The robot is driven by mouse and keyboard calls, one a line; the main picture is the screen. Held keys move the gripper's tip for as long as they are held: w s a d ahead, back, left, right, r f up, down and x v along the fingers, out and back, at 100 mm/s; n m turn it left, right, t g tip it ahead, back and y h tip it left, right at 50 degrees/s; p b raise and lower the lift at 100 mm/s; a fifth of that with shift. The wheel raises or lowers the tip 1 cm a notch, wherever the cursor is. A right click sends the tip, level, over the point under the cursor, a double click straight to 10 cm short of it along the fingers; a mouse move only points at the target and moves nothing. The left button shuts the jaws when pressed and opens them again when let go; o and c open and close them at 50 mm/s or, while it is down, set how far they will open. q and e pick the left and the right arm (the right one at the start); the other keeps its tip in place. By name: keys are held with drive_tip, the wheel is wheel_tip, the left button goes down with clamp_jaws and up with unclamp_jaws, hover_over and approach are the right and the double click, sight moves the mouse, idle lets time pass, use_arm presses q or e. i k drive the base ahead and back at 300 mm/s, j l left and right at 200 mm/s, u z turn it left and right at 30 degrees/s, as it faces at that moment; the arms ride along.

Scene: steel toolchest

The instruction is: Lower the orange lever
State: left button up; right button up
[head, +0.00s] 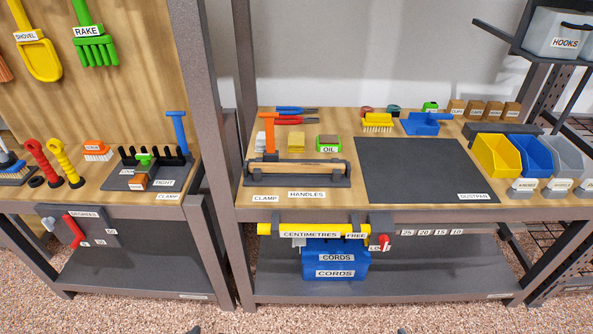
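The orange lever (270,135) stands upright at the left end of the right-hand bench, with a T-shaped top. Its foot is at the left part of a dark base (262,181) that carries a long horizontal bar (300,168). Labels reading CLAMP and HANDLES lie in front of this base. Neither of my grippers can be made out in the head view; only tiny dark bits show at the bottom edge, and I cannot tell what they are.
A blue T-shaped lever (178,132) stands upright on the left bench. A steel post (212,140) rises between the benches. Behind the bar are red pliers (293,120), a yellow sponge (297,142) and a green-topped OIL block (328,142). A dark mat (420,170) lies bare to the right.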

sight(269, 117)
drive_tip(key=i+l, duration=0.3)
drive_tip(key=i+l+u, duration=0.2)
drive_tip(key=u, duration=0.2)
drive_tip(key=i+l+u, duration=0.35)
